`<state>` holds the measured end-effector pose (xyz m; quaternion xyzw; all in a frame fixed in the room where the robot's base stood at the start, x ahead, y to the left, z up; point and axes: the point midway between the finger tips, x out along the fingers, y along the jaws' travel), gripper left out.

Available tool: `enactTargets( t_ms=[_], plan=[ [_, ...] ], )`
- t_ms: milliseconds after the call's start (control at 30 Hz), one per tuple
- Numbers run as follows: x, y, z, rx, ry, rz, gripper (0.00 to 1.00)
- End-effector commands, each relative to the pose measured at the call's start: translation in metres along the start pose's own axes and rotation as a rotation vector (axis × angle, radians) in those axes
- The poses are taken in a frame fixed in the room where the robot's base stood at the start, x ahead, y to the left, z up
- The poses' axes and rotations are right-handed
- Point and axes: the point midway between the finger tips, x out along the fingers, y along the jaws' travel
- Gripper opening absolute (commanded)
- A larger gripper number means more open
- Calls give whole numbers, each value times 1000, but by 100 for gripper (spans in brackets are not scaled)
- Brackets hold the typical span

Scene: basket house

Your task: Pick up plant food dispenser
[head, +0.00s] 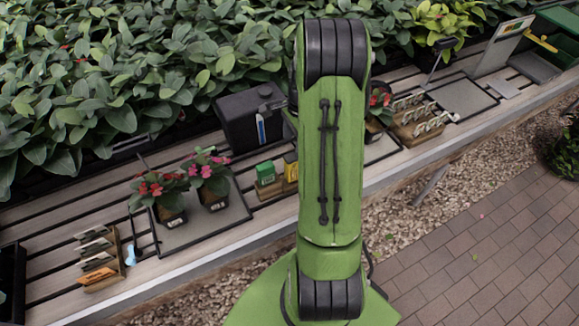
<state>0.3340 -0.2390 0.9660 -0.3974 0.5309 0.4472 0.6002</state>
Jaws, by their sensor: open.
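A dark grey box-shaped container (238,122) with a blue and white strip on its front stands at the back of the slatted bench; it looks like the plant food dispenser, though I see no readable label. Its right side is close to my arm in the picture, and part of it may be hidden there. My green arm rises through the middle of the view.
Small green (267,175) and yellow boxes sit in front of the container. Racks of packets (98,262) stand at left and right. Dense foliage (120,90) lies behind. Brick paving (480,265) at right is clear.

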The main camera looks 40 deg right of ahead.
Motion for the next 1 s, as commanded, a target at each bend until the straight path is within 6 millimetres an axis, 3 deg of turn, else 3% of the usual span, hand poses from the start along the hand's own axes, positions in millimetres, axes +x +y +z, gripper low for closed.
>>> enactTargets(
  t_ms=[100,267,500,767,1000],
  plan=[
    [30,1,0,-1,-1,4,66],
    [48,0,0,-2,1,1,66],
    [91,2,0,-2,0,3,66],
    [97,1,0,-3,1,-1,66],
    [96,1,0,-2,1,-1,32]
  ],
)
